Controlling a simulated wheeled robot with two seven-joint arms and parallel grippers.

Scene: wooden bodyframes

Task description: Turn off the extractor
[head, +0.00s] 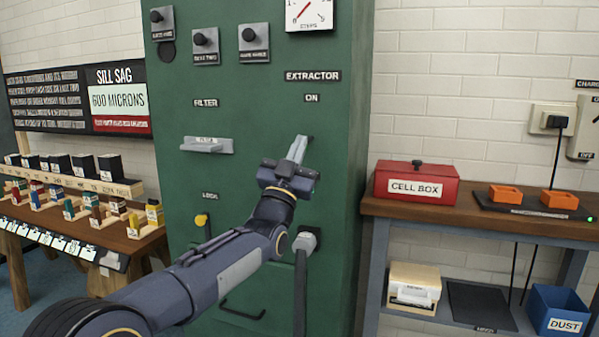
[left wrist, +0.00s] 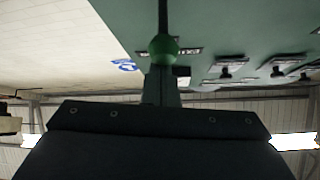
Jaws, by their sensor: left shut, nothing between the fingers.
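The EXTRACTOR label (head: 313,76) and the ON label (head: 312,98) sit on the tall green cabinet (head: 265,120) in the head view. My left gripper (head: 299,148) is shut and empty in front of the panel, just below the ON label, with its fingers pointing up. The extractor's switch is mostly hidden behind it in the head view. In the left wrist view, a green ball (left wrist: 163,46) on a dark rod shows right at the tips of my shut left gripper (left wrist: 162,72). I cannot tell whether they touch. My right gripper is not in view.
A filter handle (head: 207,146), a yellow knob (head: 201,220) and a grey hose fitting (head: 305,241) are on the cabinet around my arm. A bench with a red cell box (head: 416,184) stands to the right, a sample table (head: 125,240) to the left.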

